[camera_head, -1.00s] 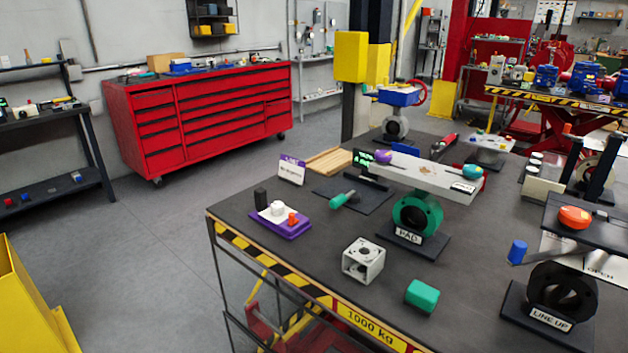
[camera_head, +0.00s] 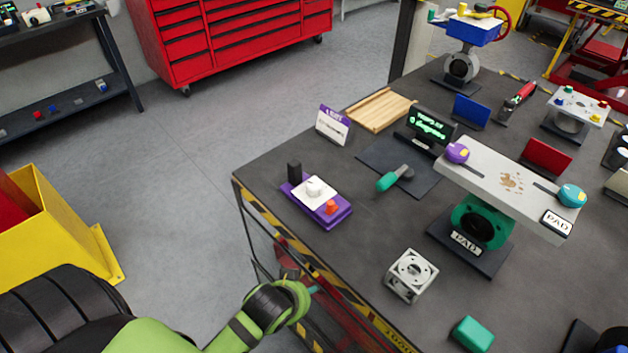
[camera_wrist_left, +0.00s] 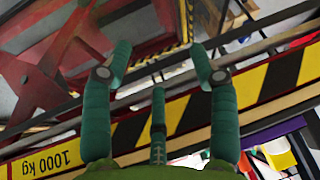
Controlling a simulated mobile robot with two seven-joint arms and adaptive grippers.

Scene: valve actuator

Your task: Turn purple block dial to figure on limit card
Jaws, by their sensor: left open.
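The purple block (camera_head: 338,217) lies near the left edge of the bench. My left gripper (camera_head: 306,289) is low in front of the bench edge, apart from the block. In the left wrist view its green fingers (camera_wrist_left: 160,65) are spread and empty, facing the striped edge; part of the purple block (camera_wrist_left: 275,132) shows at right.
A white cube housing (camera_head: 411,275) and a green block (camera_head: 473,334) stand near the front edge. A green-handled tool (camera_head: 394,179) lies on a dark mat. A grey plate (camera_head: 515,190) on a green valve stands right. The striped bench edge (camera_head: 282,243) lies between gripper and block.

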